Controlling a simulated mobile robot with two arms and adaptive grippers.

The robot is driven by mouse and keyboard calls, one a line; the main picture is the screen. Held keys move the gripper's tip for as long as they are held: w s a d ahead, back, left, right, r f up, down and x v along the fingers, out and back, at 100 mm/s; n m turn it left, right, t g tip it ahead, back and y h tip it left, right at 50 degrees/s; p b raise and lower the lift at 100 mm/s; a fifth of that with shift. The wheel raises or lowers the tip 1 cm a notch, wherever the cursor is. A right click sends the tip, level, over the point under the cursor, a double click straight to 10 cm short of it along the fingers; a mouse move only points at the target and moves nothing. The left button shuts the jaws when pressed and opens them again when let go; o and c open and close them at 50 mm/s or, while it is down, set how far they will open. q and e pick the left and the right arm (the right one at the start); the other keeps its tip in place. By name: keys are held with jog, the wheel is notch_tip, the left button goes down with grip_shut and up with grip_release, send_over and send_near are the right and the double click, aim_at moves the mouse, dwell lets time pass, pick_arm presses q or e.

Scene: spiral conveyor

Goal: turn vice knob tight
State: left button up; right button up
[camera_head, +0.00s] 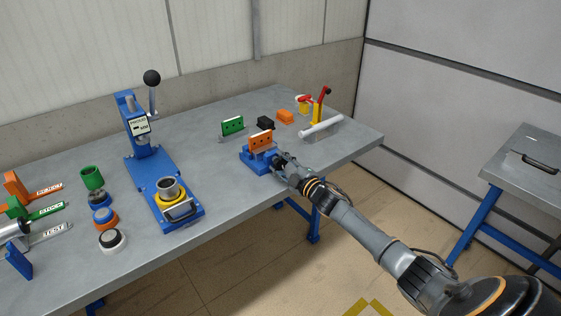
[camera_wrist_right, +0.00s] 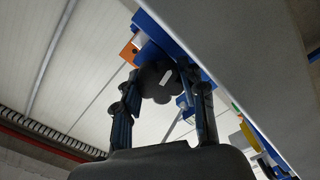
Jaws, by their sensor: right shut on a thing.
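The blue vice (camera_head: 256,161) stands near the front edge of the grey table, with an orange block (camera_head: 260,141) upright in its jaws. My right gripper (camera_head: 281,165) reaches it from the right and is at the vice's front side, where the knob is mostly hidden in the head view. In the right wrist view my right gripper (camera_wrist_right: 162,92) is shut on the black round knob (camera_wrist_right: 157,80), with a finger on each side. The blue vice body (camera_wrist_right: 165,42) and the orange block (camera_wrist_right: 129,50) show behind the knob. My left gripper is not in view.
A green block (camera_head: 232,126) on a stand, a black block (camera_head: 265,123) and an orange piece (camera_head: 285,117) lie behind the vice. A red-and-yellow clamp (camera_head: 318,108) with a white cylinder (camera_head: 321,126) is to the right. A blue press (camera_head: 150,160) stands left.

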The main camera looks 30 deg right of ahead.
jog(key=m+p, duration=0.1)
jog(key=m, duration=0.4)
jog(key=shift+r+m, duration=0.15)
jog(key=shift+m, duration=0.15)
jog(key=m, duration=0.4)
jog(key=shift+p, duration=0.4)
jog(key=m, duration=0.7)
jog(key=m+b, duration=0.1)
jog(key=m, duration=0.1)
jog(key=shift+f+m, duration=0.2)
jog(key=shift+m, duration=0.1)
jog(key=o, duration=1.2)
